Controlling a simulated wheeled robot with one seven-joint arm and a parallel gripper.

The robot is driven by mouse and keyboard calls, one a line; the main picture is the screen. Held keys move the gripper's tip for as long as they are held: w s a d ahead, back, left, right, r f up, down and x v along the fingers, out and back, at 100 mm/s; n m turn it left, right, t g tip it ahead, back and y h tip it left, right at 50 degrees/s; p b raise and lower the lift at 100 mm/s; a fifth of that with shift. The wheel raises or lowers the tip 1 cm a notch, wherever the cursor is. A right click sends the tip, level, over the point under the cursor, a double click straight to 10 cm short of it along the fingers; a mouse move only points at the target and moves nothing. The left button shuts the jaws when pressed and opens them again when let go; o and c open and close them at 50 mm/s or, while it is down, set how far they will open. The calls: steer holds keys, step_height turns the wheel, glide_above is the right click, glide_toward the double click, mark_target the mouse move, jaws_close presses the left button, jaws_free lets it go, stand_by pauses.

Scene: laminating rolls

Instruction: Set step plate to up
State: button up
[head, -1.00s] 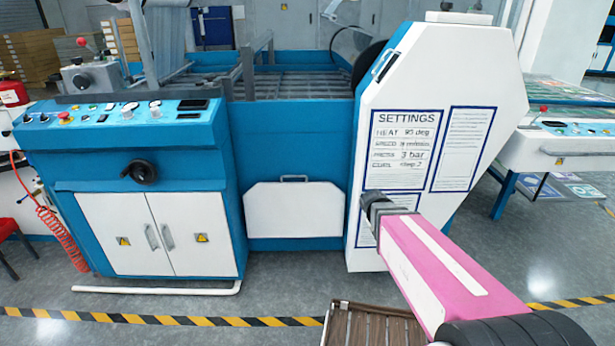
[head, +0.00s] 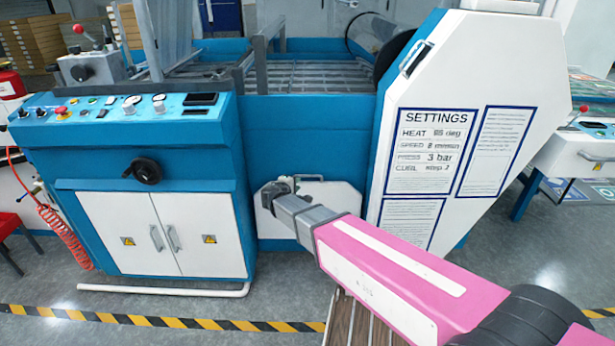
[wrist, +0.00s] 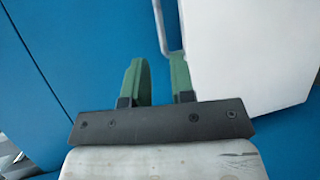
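A white panel (head: 335,198) with a thin bar handle (head: 308,178) sits low on the blue machine front; I take it for the step plate. It looks upright and flat against the front. My gripper (head: 277,187) is in front of its upper left part and hides some of it. In the wrist view the white panel (wrist: 245,60) fills the right side. The handle (wrist: 161,32) shows just beyond my gripper's green fingertips (wrist: 160,60). The fingers are apart with nothing held between them. I cannot tell whether they touch the handle.
A settings sheet (head: 436,150) is on the white side housing to the right. A control desk (head: 120,110) with a black handwheel (head: 148,171) stands left, above white cabinet doors (head: 165,235). A brown slatted piece (head: 365,322) lies at the bottom. The striped floor line (head: 150,319) runs in front.

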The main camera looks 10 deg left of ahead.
mark_target(307, 176)
steer(key=x, duration=1)
steer(key=shift+w, duration=0.4)
steer(key=shift+c, duration=0.3)
steer(key=shift+s, duration=0.1)
jaws_close()
